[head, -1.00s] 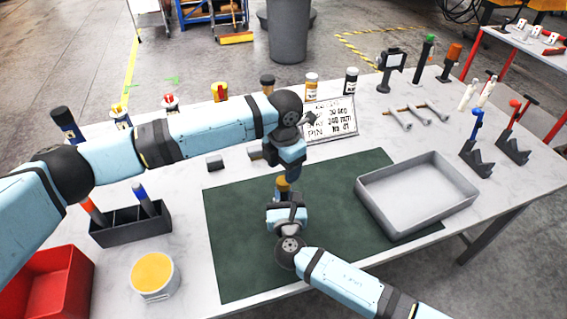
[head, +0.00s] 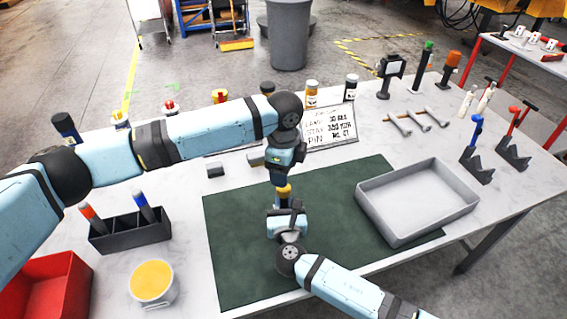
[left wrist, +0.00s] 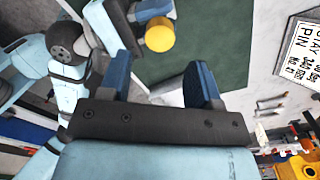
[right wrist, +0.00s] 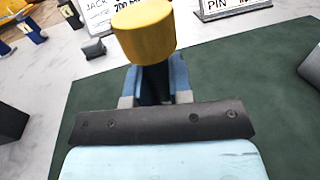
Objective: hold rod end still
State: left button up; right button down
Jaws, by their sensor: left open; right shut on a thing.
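A rod end with a yellow cap (head: 284,191) stands above the green mat (head: 235,235). My right gripper (head: 286,208) is shut on its dark shaft below the cap. In the right wrist view the yellow cap (right wrist: 145,35) rises above the blue fingers, which are on the dark shaft (right wrist: 155,82). My left gripper (head: 279,178) is open and points down just above the cap. In the left wrist view the yellow cap (left wrist: 160,35) shows beyond and between the open blue fingers, apart from them. The lower part of the rod is hidden.
A grey tray (head: 372,205) lies at the mat's right. A dark holder (head: 130,238), a yellow-topped tub (head: 153,300) and a red bin (head: 82,290) stand left. A sign (head: 330,132) and several bottles stand behind. The mat's front left is clear.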

pick_arm(q)
jog(key=n, duration=0.4)
jog(key=shift+r+n, duration=0.15)
jog(key=shift+n, duration=0.15)
jog(key=n, duration=0.4)
jog(key=shift+r+n, duration=0.1)
jog(key=shift+n, duration=0.2)
jog(key=n, duration=0.6)
jog(key=shift+r, duration=0.2)
jog(key=n, duration=0.7)
jog(key=shift+r, duration=0.2)
jog(key=n, duration=0.4)
jog(key=shift+r, duration=0.1)
jog(key=n, duration=0.3)
jog(key=shift+r+n, duration=0.1)
jog(key=shift+n, duration=0.3)
jog(key=shift+f, duration=4.05)
